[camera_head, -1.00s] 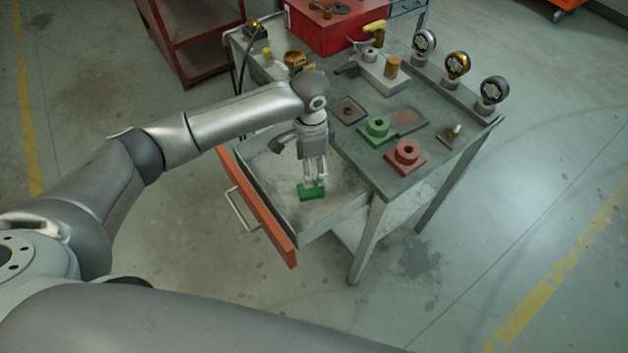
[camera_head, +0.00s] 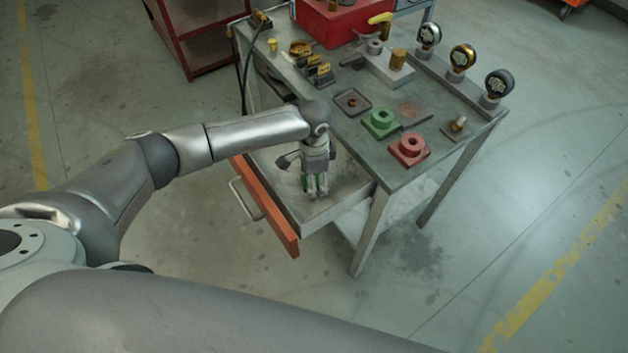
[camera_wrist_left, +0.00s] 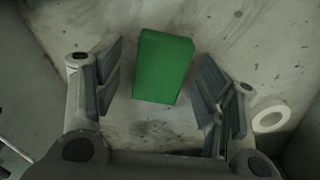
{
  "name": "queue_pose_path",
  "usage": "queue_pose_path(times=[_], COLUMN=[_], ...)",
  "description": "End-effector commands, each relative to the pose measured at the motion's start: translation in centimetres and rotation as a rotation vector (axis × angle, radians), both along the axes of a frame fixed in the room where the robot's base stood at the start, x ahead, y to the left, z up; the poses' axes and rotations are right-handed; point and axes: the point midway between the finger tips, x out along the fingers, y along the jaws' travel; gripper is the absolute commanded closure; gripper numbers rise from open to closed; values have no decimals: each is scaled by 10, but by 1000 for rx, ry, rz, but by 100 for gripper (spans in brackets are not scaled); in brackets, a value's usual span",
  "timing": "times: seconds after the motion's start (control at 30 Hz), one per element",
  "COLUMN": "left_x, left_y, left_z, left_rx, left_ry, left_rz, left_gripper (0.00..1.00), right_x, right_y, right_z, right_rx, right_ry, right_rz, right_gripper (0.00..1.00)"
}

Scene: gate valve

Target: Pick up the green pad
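The green pad (camera_wrist_left: 163,66) is a plain block on the pale drawer floor in the left wrist view. My left gripper (camera_wrist_left: 159,78) is open, with one finger on each side of the pad and a gap to both. In the head view my left gripper (camera_head: 315,192) points down into the open drawer. Only a sliver of the green pad (camera_head: 304,183) shows there, the rest hidden behind the fingers. My right gripper is not in view.
The open drawer has an orange front (camera_head: 268,212). A white ring (camera_wrist_left: 270,119) lies beside the right finger. The tabletop above holds a green flanged block (camera_head: 381,123), a red one (camera_head: 409,149) and several gauges. The table edge is close to the left arm.

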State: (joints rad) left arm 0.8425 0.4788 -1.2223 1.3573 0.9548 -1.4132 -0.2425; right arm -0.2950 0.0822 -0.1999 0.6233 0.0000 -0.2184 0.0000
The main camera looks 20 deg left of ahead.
Motion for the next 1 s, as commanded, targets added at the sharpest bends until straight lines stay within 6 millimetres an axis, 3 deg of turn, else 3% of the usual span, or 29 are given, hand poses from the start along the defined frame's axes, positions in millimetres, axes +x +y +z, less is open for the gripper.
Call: queue_pose_path(times=[0.03,0.27,0.67,0.93,1.0], left_x=[0,0,0,1,-9], left_y=[0,0,0,-1,-7], left_z=[0,0,3,35,46], left_rx=[0,0,-1,-3,-4], left_ry=[0,0,0,-4,-2], left_rz=[0,0,0,-2,-4], left_gripper=[43,72,76,76,76], right_x=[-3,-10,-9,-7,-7], right_y=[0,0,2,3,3], right_z=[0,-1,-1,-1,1], right_rx=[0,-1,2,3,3], right_ry=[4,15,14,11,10], right_rz=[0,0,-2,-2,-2], right_gripper=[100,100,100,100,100])
